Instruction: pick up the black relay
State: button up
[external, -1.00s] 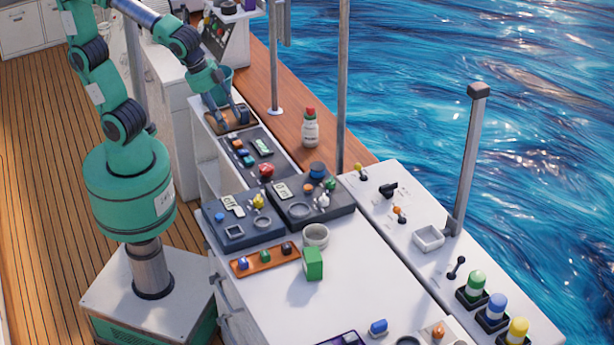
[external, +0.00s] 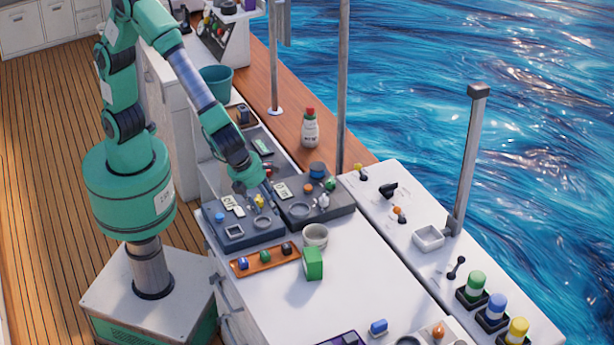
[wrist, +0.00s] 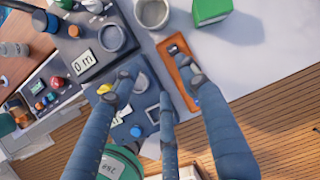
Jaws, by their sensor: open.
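A small dark block, which looks like the black relay (external: 287,248), sits at the right end of an orange tray (external: 266,262), beside a green block (external: 265,256) and a blue block (external: 243,263). In the wrist view the dark block (wrist: 174,49) shows at the upper end of the tray (wrist: 163,49); a finger hides part of the tray. My gripper (external: 266,196) is open and empty, above the dark grey panels behind the tray. In the wrist view its spread fingers (wrist: 160,88) are over a panel, apart from the dark block.
A grey round cup (external: 315,236) and a green box (external: 313,264) stand right of the tray. The panels carry raised knobs, including a yellow one (external: 259,201). Another dark item (external: 243,115) sits in a brown tray farther back. The white counter in front is mostly clear.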

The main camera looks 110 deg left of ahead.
jog(key=d+f+m, duration=0.1)
jog(key=f, duration=0.1)
jog(key=w+d+f+m, duration=0.1)
jog(key=shift+w+d+f, duration=0.15)
jog(key=shift+d+f, duration=0.05)
jog(key=shift+f, duration=0.15)
jog(key=b, duration=0.2)
send_over(286, 246)
jog(key=s+d, duration=0.2)
jog(key=shift+w+a+f, duration=0.1)
jog(key=shift+f, duration=1.9)
jog(key=shift+w+a+f, duration=0.1)
jog(key=shift+f, duration=1.85)
jog(key=shift+f, duration=0.15)
jog(key=shift+b+x, duration=0.6)
jog(key=shift+x, duration=1.9)
jog(key=c, duration=1)
